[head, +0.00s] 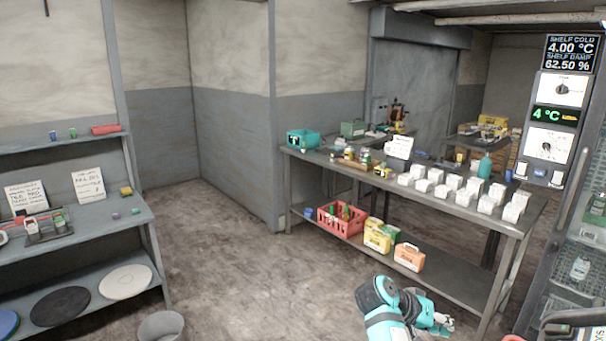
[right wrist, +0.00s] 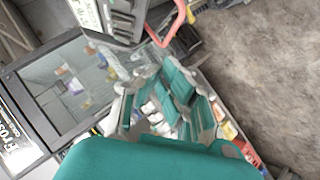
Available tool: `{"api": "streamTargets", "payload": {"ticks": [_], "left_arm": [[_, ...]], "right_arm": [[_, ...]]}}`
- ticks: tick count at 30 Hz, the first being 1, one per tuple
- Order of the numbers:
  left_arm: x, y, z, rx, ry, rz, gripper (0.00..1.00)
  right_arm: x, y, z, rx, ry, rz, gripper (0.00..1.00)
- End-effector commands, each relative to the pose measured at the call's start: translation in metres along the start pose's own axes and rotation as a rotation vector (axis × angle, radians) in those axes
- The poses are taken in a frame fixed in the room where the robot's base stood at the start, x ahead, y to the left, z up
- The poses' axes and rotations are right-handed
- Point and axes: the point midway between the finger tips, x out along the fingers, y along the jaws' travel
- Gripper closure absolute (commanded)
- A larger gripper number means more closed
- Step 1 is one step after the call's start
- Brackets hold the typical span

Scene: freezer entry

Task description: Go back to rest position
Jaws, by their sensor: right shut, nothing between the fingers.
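My right arm rises from the bottom of the head view, right of centre. Its teal and grey right gripper (head: 441,325) is in front of the long metal table (head: 470,280), low and apart from anything I can make out. In the right wrist view the gripper (right wrist: 172,98) is shut, with nothing held between its fingers. My left gripper shows in neither view.
White boxes (head: 462,182) and bottles stand on the table; a red crate (head: 340,220) is on its lower shelf. A glass-door cabinet (head: 580,240) stands at the right. Shelves (head: 90,222) and a grey bin (head: 160,326) are left. The middle floor is clear.

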Motion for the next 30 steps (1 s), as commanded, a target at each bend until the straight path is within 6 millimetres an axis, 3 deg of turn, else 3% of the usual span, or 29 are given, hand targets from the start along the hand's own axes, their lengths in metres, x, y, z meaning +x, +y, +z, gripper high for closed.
{"api": "streamTargets", "payload": {"ticks": [9, 14, 17, 20, 24, 30], "left_arm": [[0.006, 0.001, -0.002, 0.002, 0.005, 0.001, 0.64], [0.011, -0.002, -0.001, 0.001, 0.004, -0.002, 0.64], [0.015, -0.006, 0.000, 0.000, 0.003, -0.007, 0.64], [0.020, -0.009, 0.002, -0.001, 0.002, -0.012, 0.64], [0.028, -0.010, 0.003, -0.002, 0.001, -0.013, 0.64], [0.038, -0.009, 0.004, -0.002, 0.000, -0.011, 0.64]], "right_arm": [[0.038, -0.049, 0.040, -0.149, 0.023, -0.078, 1.00], [0.066, -0.087, 0.079, -0.259, 0.032, -0.148, 1.00], [0.087, -0.116, 0.115, -0.339, 0.034, -0.209, 1.00], [0.113, -0.148, 0.169, -0.434, 0.031, -0.292, 1.00], [0.147, -0.190, 0.263, -0.555, 0.011, -0.434, 1.00], [0.180, -0.221, 0.411, -0.663, -0.044, -0.629, 1.00]]}}
